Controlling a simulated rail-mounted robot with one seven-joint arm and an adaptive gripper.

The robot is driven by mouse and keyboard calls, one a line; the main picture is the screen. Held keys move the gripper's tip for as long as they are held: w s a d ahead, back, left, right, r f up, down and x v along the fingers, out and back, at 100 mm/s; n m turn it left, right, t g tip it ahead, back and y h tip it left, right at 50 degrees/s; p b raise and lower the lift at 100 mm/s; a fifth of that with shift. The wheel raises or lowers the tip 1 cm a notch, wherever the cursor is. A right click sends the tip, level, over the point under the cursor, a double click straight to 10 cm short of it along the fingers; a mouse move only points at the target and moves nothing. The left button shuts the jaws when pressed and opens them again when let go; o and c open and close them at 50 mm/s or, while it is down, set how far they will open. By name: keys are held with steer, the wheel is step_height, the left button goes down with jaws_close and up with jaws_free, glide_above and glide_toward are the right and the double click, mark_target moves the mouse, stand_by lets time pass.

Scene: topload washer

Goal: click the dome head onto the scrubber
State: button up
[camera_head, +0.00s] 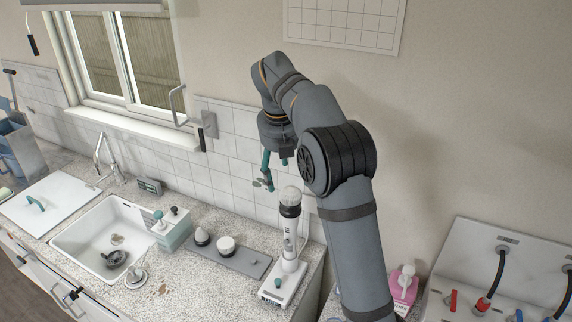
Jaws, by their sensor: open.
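The scrubber (290,243) stands upright in a white base at the right end of the counter, with a white body and a dark neck. A pale, rounded dome head (291,195) sits at its top; whether it is fully seated cannot be told. My gripper (276,174) is open, its teal fingers pointing down just above and left of the dome head. It appears empty and apart from the dome. A grey tray (250,264) left of the scrubber carries a dark-based cone-shaped head (202,236) and a wider, pale round head (226,243).
The tiled wall (240,180) is close behind my gripper. A pink bottle (404,283) and the washer's hose panel (510,262) are at right.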

steer(key=shift+v, duration=1.9)
steer(key=shift+c, duration=0.4)
